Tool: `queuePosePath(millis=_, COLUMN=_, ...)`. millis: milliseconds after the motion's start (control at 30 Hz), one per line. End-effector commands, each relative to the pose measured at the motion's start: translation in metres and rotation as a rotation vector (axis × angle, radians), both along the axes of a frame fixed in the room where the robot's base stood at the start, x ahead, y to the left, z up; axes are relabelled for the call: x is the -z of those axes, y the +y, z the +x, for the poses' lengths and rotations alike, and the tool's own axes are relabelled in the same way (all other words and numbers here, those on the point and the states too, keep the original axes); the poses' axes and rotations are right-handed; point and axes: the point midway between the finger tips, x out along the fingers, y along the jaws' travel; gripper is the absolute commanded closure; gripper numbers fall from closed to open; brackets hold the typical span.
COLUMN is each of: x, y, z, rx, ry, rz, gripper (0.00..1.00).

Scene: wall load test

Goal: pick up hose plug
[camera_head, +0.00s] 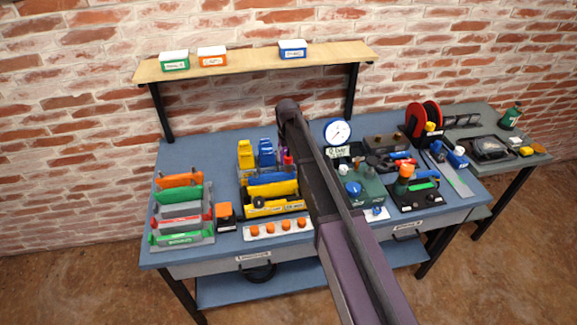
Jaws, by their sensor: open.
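I cannot single out the hose plug with certainty at this size. Small blue-ended fittings (457,157) lie at the right of the blue workbench (225,160), near a red hose reel (424,119). A green unit with a blue knob (354,188) stands right of my arm. A black board (406,195) with an orange-topped part and a green-and-blue handled piece is beside it. My dark arm crosses the middle of the bench. My gripper cannot be made out; the arm's far part is hidden behind its links.
A wooden shelf (245,63) with several small boxes hangs above the bench. A rack with orange and green panels (181,222), a yellow bin (272,190) and a strip of orange knobs (278,229) fill the left. A pressure gauge (337,132) stands behind. A side table (530,160) adjoins at right.

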Motion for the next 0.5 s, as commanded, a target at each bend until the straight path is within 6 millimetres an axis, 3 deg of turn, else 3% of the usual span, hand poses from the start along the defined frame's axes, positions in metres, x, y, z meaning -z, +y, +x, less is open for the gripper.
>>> queuePosePath(millis=200, x=0.021, y=0.0, z=-0.001, rx=0.0, ry=0.0, rz=0.0, gripper=0.11)
queuePosePath(millis=500, x=0.035, y=-0.001, z=0.0, rx=0.0, ry=0.0, rz=0.0, gripper=0.11)
